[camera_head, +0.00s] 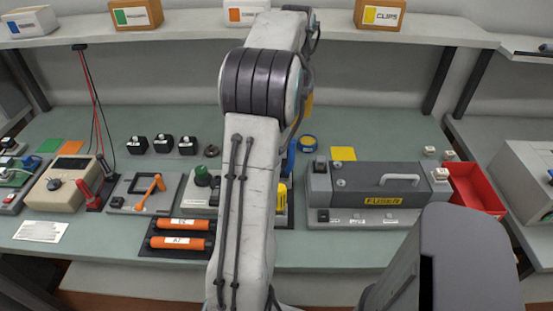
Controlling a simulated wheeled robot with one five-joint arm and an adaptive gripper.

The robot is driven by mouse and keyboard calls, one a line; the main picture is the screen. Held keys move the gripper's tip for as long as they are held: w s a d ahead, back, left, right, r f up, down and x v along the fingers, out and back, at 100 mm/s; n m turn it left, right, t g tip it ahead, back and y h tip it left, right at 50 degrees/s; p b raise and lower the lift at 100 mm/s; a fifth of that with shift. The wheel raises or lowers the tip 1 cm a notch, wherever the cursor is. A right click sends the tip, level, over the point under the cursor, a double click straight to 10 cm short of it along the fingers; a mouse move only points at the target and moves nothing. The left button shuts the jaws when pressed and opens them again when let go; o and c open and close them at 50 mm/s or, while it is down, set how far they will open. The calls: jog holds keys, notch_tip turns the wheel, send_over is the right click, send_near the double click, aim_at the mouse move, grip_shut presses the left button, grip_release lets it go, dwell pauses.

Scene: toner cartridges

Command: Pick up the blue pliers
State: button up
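A narrow blue thing (291,158) shows just right of my arm, on the green bench top. My arm hides part of it, so I cannot tell for sure that it is the blue pliers. No other pliers show clearly. My arm rises through the middle of the view and bends at the top. My gripper does not show; the arm hides whatever lies behind it.
The green bench (345,245) holds a grey machine (350,182) right of my arm and a red bin (476,187) beyond it. Orange cartridges (182,243), an orange-handled fixture (152,190) and a beige meter (66,183) stand left. A shelf (190,35) crosses above.

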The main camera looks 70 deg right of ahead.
jog(key=shift+s+a+m+y, duration=0.15)
jog(key=shift+a+m+y, duration=0.3)
jog(key=shift+a, duration=0.45)
send_over(292, 158)
jog(key=shift+m, duration=0.25)
jog(key=f, duration=0.4)
jog(key=f+b, duration=0.1)
jog(key=f, duration=0.1)
jog(key=shift+w+d, duration=0.2)
jog(key=shift+d, duration=0.05)
jog(key=shift+d+f, duration=0.15)
jog(key=shift+f, duration=2.9)
jog(key=shift+o, duration=0.2)
grip_shut()
